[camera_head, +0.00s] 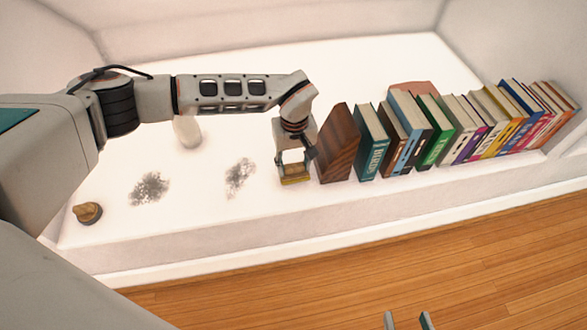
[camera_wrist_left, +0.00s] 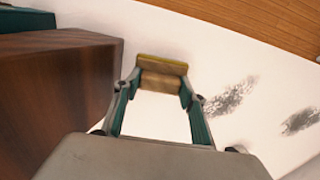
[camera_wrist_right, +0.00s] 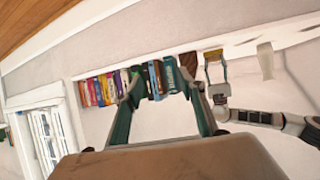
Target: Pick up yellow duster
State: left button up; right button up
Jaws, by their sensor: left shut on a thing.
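The yellow duster (camera_head: 295,180) is a small block with a yellowish face, next to the wooden bookend on the white ledge. My left gripper (camera_head: 294,168) reaches down from above and is shut on it. In the left wrist view the duster (camera_wrist_left: 162,66) sits between the two fingertips, with its brownish side facing the camera. I cannot tell whether it touches the ledge or hangs just above it. My right gripper (camera_wrist_right: 162,82) has its fingers apart with nothing between them; its fingertips show at the bottom edge of the head view (camera_head: 406,320).
The dark wooden bookend (camera_head: 339,145) stands close to the right of my left gripper, with a row of books (camera_head: 440,130) beyond. Two grey dust patches (camera_head: 149,188) (camera_head: 240,177), a pale cylinder (camera_head: 187,131) and a small brown object (camera_head: 87,212) are to the left on the ledge.

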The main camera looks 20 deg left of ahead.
aim_at(294, 164)
pick_arm(q)
notch_tip(294, 164, up, 18)
jog(key=p, duration=0.4)
pick_arm(e)
jog(key=s+d+f+n+g+h, duration=0.1)
jog(key=s+d+f, duration=0.1)
jog(key=d+f, duration=0.1)
jog(key=shift+s+d+f, duration=0.15)
jog(key=shift+s+d, duration=0.15)
jog(key=shift+d, duration=0.5)
pick_arm(q)
jog(key=shift+o, duration=0.8)
jog(key=shift+r, duration=0.1)
pick_arm(e)
jog(key=shift+w+r, duration=0.25)
